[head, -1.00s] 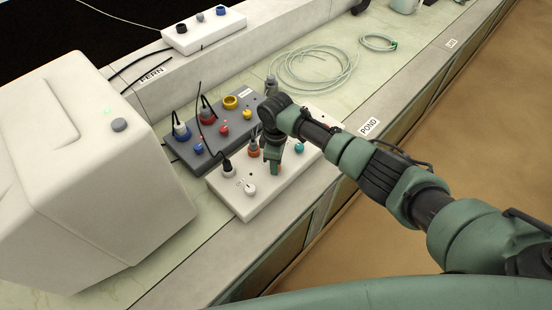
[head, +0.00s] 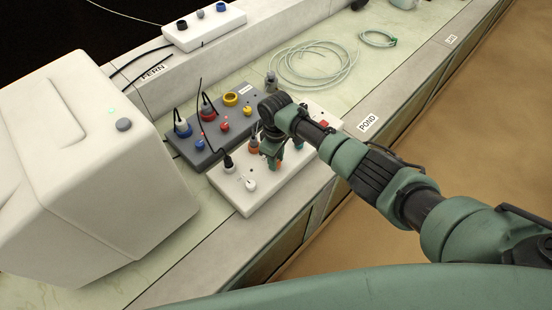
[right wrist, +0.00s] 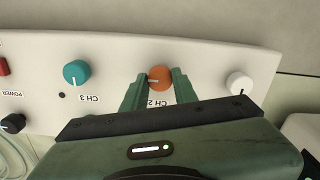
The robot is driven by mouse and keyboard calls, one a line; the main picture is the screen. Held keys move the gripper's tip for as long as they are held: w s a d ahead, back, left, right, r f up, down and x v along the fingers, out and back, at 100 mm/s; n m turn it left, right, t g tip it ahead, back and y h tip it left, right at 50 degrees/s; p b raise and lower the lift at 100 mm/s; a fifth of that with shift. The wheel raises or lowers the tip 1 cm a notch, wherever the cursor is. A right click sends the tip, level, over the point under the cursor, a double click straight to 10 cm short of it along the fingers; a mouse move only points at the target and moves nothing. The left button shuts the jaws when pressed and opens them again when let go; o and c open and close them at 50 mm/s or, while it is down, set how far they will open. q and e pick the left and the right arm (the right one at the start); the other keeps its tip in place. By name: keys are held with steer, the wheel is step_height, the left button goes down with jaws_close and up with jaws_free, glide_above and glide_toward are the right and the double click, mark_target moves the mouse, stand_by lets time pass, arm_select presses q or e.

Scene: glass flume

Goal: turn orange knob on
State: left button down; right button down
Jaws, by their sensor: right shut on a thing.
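The orange knob (right wrist: 160,78) sits above the label CH 2 on a white panel (right wrist: 210,58). Its white pointer line points left in the right wrist view. My right gripper (right wrist: 157,88) is shut on the orange knob, one finger on each side. In the head view my right gripper (head: 271,160) reaches down over the white panel (head: 236,198) and partly hides the knob (head: 275,164). My left gripper is not in view.
A teal knob (right wrist: 76,72) and a white knob (right wrist: 240,82) flank the orange one. A dark blue-grey box (head: 200,158) with plugs stands behind the panel. A large white housing (head: 90,180) stands left. Coiled tubing (head: 315,65) lies on the bench.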

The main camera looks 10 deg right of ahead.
steer(key=shift+w+r, duration=0.15)
steer(key=c, duration=1.1)
jaws_free()
step_height(320, 180, up, 8)
steer(key=shift+f+b, duration=0.15)
steer(key=shift+b, duration=0.3)
